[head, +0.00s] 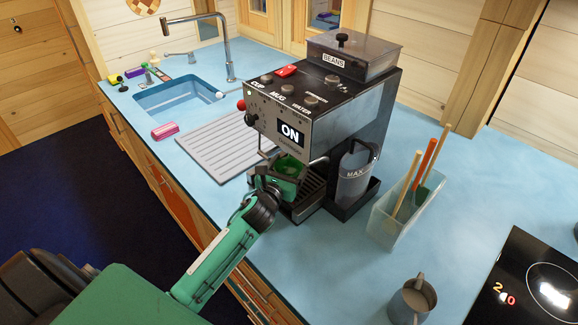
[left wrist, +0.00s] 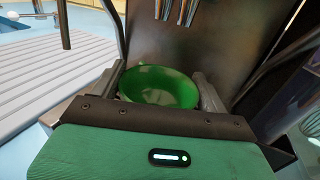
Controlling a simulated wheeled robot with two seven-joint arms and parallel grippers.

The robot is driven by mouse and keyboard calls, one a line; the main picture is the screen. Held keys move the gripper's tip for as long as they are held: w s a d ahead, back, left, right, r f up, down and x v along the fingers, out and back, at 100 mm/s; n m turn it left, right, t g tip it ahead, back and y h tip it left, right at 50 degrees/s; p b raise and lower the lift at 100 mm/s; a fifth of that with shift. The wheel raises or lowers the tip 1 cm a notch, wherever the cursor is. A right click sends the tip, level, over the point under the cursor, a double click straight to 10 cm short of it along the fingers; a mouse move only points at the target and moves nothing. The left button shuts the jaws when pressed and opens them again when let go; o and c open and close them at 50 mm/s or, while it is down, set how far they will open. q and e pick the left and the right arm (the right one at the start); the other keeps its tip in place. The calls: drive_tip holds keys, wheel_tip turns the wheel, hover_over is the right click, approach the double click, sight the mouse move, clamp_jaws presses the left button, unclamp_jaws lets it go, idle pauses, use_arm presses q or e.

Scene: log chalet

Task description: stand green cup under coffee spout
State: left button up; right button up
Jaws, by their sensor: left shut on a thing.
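The green cup (head: 289,168) is at the front of the coffee machine (head: 306,112), low down under its front panel and above the drip tray (head: 309,196). In the left wrist view the cup (left wrist: 160,86) shows its open round mouth, upright and empty inside. My left gripper (head: 284,179) is shut on the cup, with one finger on each side of it. The coffee spout (left wrist: 178,10) hangs beyond the cup at the top of the left wrist view. Whether the cup's base touches the drip tray is hidden. My right gripper is not in view.
A ribbed drainboard (head: 215,146) and sink (head: 178,94) lie left of the machine. A clear bin of utensils (head: 395,222), a metal jug (head: 412,300) and a hob (head: 530,285) stand to the right. A pink sponge (head: 164,131) lies by the sink.

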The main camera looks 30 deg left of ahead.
use_arm(q)
drive_tip(key=o, duration=1.1)
drive_tip(key=shift+f, duration=0.1)
drive_tip(key=shift+s, duration=0.25)
drive_tip(key=s, duration=0.4)
drive_tip(key=s+b, duration=0.1)
drive_tip(key=s, duration=0.2)
drive_tip(key=s+b, duration=0.1)
drive_tip(key=s, duration=0.3)
drive_tip(key=shift+s+d, duration=0.3)
